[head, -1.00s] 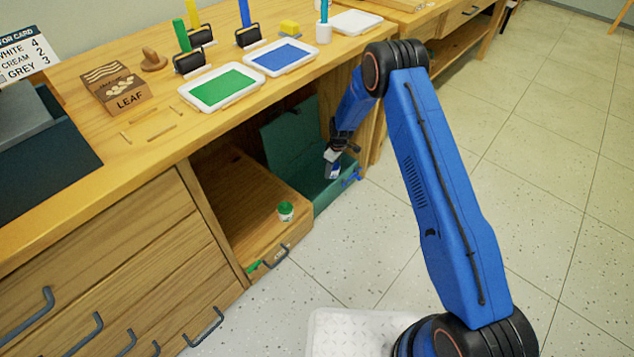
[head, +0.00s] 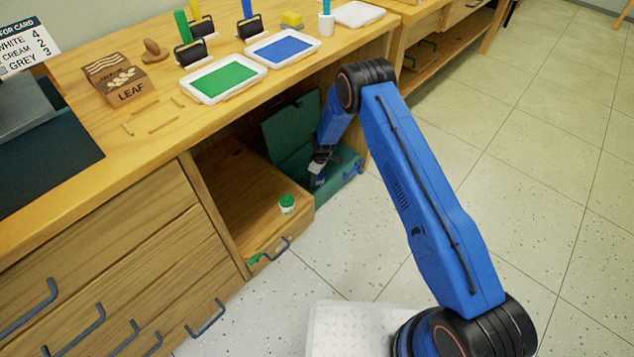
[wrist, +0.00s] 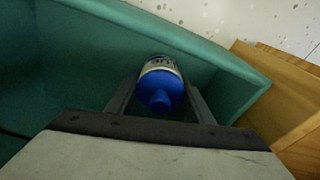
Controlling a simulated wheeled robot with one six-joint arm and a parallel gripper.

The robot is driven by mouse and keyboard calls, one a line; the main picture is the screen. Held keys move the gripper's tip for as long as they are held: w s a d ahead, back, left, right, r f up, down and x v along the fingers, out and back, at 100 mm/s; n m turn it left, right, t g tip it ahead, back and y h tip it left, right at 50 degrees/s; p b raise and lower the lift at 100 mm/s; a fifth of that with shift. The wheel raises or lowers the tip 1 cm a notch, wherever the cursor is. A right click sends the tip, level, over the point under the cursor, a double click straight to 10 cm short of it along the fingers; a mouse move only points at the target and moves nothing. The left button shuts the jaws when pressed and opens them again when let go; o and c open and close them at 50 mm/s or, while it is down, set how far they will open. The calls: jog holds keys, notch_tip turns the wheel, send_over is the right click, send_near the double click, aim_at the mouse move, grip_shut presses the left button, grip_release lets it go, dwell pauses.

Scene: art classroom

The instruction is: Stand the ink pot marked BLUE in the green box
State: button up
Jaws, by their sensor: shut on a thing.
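The ink pot with a blue cap (wrist: 161,88) and a pale label is held between the fingers of my gripper (wrist: 160,100). Its cap faces the wrist camera, and the full marking cannot be read. In the head view my gripper (head: 318,170) is low inside the open green box (head: 332,193), with the pot mostly hidden. The box's teal wall also shows around the pot in the wrist view (wrist: 225,75). Whether the pot touches the box floor cannot be told.
A pot with a green cap (head: 287,204) stands on the wooden surface (head: 235,195) left of the box. The box's raised lid (head: 290,128) leans at the back, under the worktop (head: 150,125). Open floor (head: 400,220) lies to the right.

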jog(key=shift+f, duration=1.2)
jog(key=shift+f, duration=0.1)
jog(key=o, duration=1.3)
jog(key=r, duration=0.4)
jog(key=d+r, duration=0.1)
jog(key=r, duration=0.7)
jog(key=shift+s+d, duration=0.2)
jog(key=shift+s, duration=0.1)
jog(key=shift+r, duration=0.15)
